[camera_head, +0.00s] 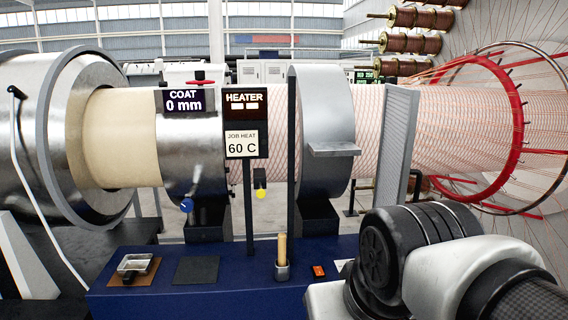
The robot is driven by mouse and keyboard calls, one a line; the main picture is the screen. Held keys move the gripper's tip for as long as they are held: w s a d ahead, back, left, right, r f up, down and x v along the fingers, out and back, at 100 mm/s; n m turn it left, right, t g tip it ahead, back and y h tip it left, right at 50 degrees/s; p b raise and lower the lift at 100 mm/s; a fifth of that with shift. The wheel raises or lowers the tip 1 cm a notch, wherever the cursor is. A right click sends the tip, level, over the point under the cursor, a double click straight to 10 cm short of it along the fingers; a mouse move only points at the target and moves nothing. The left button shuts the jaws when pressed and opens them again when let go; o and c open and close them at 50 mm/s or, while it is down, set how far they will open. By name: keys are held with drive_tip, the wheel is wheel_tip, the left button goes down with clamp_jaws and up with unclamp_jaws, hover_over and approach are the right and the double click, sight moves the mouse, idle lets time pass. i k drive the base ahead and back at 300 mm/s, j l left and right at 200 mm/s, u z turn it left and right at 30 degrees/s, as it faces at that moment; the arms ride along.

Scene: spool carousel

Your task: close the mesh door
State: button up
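What looks like the mesh door is a narrow grey panel (398,145) right of centre, standing upright in front of the wire-wrapped tube (455,125). I see it at a steep angle, so its face looks narrow. Its hinge and any handle or latch are not clear. A thick grey ring (325,110) with a flat ledge stands to its left. My arm fills the lower right, below and right of the panel, apart from it in the picture. My gripper is not in view.
A dark post (291,140) and the heater sign (246,122) stand left of the ring. A red hoop (517,130) is at right.

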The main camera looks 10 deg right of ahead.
sight(398, 130)
drive_tip(key=l+u, duration=0.1)
drive_tip(key=l, duration=0.5)
drive_tip(key=k+l+u, duration=0.1)
drive_tip(key=l, duration=0.45)
drive_tip(key=k+l+u, duration=0.1)
drive_tip(key=l, duration=0.5)
drive_tip(key=k+l, duration=0.1)
drive_tip(key=l, duration=0.45)
drive_tip(key=i+l+u, duration=0.2)
drive_tip(key=i, duration=0.25)
